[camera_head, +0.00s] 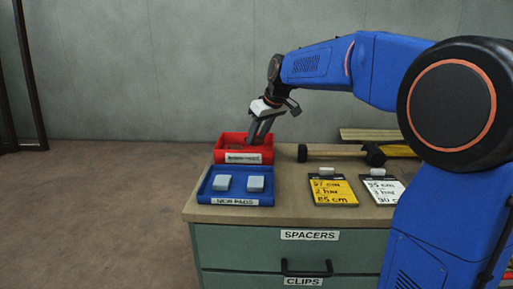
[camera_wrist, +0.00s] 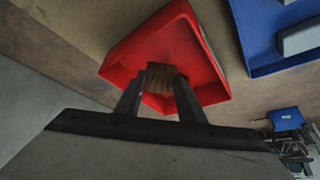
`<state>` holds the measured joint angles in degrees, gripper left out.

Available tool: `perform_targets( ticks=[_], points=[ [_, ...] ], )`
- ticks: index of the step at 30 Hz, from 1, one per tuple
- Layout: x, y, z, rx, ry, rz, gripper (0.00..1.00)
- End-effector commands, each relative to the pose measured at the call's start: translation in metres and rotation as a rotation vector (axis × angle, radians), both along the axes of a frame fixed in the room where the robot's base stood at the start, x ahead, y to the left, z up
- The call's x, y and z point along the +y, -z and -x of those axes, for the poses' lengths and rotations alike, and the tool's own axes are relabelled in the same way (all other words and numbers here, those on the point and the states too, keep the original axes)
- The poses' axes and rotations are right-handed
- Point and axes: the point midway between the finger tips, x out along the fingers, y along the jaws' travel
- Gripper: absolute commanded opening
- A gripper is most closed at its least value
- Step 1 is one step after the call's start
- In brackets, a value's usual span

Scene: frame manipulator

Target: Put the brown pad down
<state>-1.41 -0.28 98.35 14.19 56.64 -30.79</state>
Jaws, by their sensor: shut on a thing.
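My gripper (camera_wrist: 160,90) is shut on the brown pad (camera_wrist: 160,77), seen between the fingertips in the wrist view. The pad is over the red tray (camera_wrist: 207,86), inside its outline in that view. I cannot tell whether it touches the tray's floor. In the head view my gripper (camera_head: 259,138) points down over the red tray (camera_head: 228,157) at the back left of the cabinet top. The pad is hidden there.
A blue tray (camera_head: 236,201) labelled NEW PADS holds two light pads in front of the red tray. Yellow (camera_head: 332,192) and white (camera_head: 382,190) cards lie to the right. A dark-ended bar (camera_head: 335,155) lies behind them. The cabinet's left edge is near the trays.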

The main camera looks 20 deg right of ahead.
Motion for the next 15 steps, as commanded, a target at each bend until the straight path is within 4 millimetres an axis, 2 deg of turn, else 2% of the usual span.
perform_targets(
  ticks=[5, 11, 15],
  points=[
    [0.000, 0.012, 0.000, 0.000, 0.000, 0.000, 0.13],
    [0.000, 0.039, 0.000, 0.002, 0.001, -0.001, 0.13],
    [0.000, 0.043, 0.000, -0.002, 0.001, -0.001, 0.13]
  ],
)
